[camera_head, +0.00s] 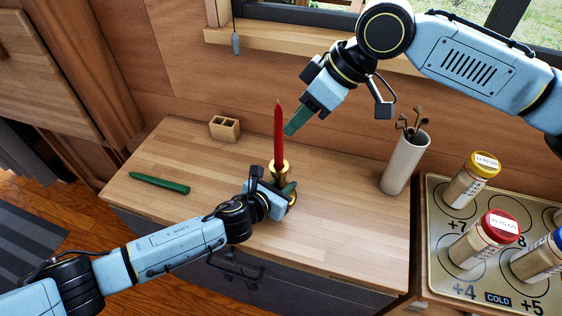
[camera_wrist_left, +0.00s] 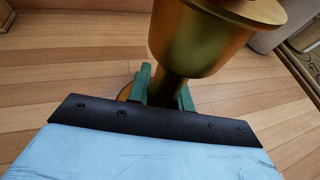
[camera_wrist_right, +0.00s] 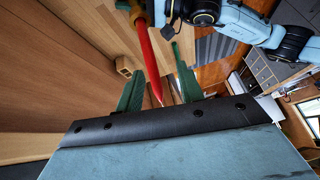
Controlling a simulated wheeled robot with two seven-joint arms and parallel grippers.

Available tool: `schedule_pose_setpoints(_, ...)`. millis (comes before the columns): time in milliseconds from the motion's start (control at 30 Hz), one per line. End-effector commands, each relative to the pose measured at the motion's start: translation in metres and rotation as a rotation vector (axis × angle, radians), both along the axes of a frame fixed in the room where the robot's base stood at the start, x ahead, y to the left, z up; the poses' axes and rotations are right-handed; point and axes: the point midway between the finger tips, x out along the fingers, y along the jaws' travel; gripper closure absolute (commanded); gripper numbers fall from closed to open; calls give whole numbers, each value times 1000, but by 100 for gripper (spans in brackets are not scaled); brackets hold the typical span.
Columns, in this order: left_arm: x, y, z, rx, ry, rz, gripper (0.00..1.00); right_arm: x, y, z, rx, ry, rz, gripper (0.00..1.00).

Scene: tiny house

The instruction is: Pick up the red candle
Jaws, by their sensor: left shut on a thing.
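The red candle (camera_head: 279,138) stands upright in a brass candle holder (camera_head: 280,167) on the wooden counter (camera_head: 330,250). My left gripper (camera_head: 277,190) is shut on the holder's stem, below its cup. The left wrist view shows the green fingers (camera_wrist_left: 165,90) on either side of the stem under the brass cup (camera_wrist_left: 200,40).
A green candle (camera_head: 160,183) lies at the counter's left. A small wooden box (camera_head: 225,128) stands at the back. A white vase (camera_head: 405,163) stands at the right, before a metal tray (camera_head: 437,200) with several lidded jars. The front right of the counter is clear.

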Motion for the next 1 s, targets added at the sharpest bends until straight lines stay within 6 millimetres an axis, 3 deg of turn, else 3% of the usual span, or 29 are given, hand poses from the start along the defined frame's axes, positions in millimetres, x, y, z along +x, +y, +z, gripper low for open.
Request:
schedule_pose_setpoints(133,-1,0,-1,1,2,-1,100,-19,29,-17,120,232,-177,62)
schedule_pose_setpoints(233,-1,0,-1,1,2,-1,100,-45,71,-29,303,350,-193,62)
schedule_pose_setpoints(400,-1,0,-1,0,2,-1,100,-78,123,-27,594,582,-276,62)
schedule_pose_setpoints(533,-1,0,-1,1,3,0,100,-96,151,-17,813,776,-366,62)
schedule_pose_setpoints(767,-1,0,-2,1,3,0,100,-107,169,5,1193,1145,-577,62)
schedule_pose_setpoints(1000,-1,0,-2,1,3,0,100,-93,149,8,1589,1524,-871,62)
